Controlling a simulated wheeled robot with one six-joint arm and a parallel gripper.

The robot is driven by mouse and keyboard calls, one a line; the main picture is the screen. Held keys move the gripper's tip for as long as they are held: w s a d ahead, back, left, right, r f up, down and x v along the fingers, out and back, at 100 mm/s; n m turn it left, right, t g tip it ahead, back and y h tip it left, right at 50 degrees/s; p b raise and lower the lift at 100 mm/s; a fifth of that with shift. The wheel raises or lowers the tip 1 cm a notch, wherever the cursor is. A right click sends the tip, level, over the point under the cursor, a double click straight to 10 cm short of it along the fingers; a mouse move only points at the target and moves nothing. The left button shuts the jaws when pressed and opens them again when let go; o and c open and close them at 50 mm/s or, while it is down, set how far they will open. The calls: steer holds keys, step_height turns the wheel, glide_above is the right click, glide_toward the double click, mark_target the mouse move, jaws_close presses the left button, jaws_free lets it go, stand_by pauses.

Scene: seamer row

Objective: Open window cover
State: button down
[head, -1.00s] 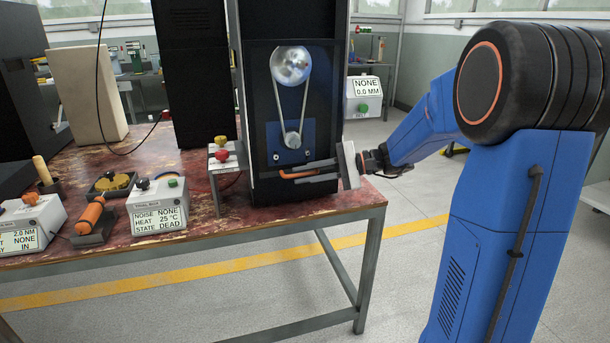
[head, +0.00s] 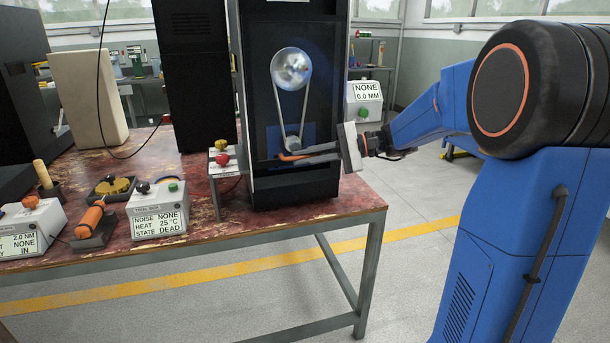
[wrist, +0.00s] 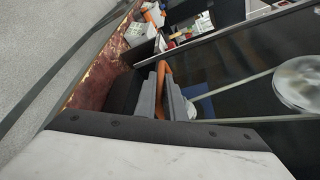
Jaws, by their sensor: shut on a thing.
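The black machine housing (head: 295,192) stands at the right end of the bench. Its front window shows a silver upper pulley (head: 291,68), a belt and a small lower pulley in front of a blue plate (head: 283,133). An orange handle (head: 292,157) crosses the lower part of the window. My gripper (head: 303,154) reaches in from the right and is shut on this handle. In the wrist view the orange handle (wrist: 163,80) lies between the grey fingers (wrist: 162,92). The cover's pane and edges are hard to make out against the dark window.
A small stand with red and yellow buttons (head: 221,158) is close left of the housing. A state box (head: 157,209) and an orange-handled tool (head: 91,217) lie further left on the bench (head: 200,243).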

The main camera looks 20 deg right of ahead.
mark_target(307, 55)
step_height(307, 55, up, 26)
steer(key=shift+f, duration=0.15)
steer(key=c, duration=2.1)
jaws_free()
steer(key=shift+d, duration=0.15)
steer(key=v, duration=1.7)
steer(key=shift+d+f, duration=0.15)
